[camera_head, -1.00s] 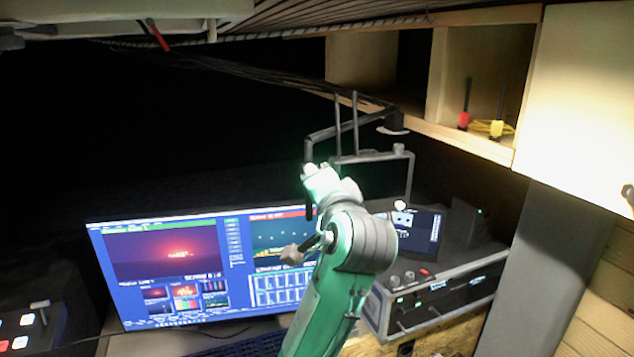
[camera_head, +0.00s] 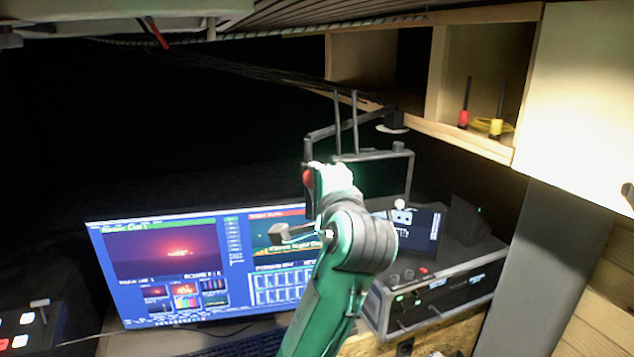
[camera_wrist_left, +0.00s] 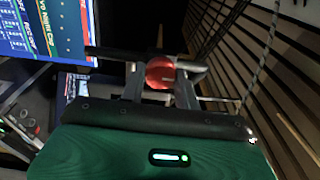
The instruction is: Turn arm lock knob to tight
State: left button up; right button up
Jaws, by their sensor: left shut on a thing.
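The arm lock knob (camera_head: 308,177) is a small red knob at the left elbow of a dark jointed arm (camera_head: 322,133), which hangs from under the wooden shelf. In the left wrist view the knob (camera_wrist_left: 159,72) is round, with a short pale mark on its face. My left gripper (camera_wrist_left: 160,84) is shut on it, with one dark finger on each side. In the head view my green left arm rises from the bottom centre to the knob, and the wrist hides part of the fingers. My right gripper is not in view.
A dark small screen (camera_head: 385,176) hangs just right of my wrist. A large lit monitor (camera_head: 165,250) stands behind my arm on the left. A control box (camera_head: 440,298) stands at lower right. A wooden shelf (camera_head: 460,140) and thin cables run above.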

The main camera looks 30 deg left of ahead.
pick_arm(q)
jog(key=o, duration=1)
jog(key=shift+d, duration=0.1)
jog(key=shift+b+v, duration=3.1)
jog(key=shift+v, duration=3.8)
jog(key=shift+f, duration=0.1)
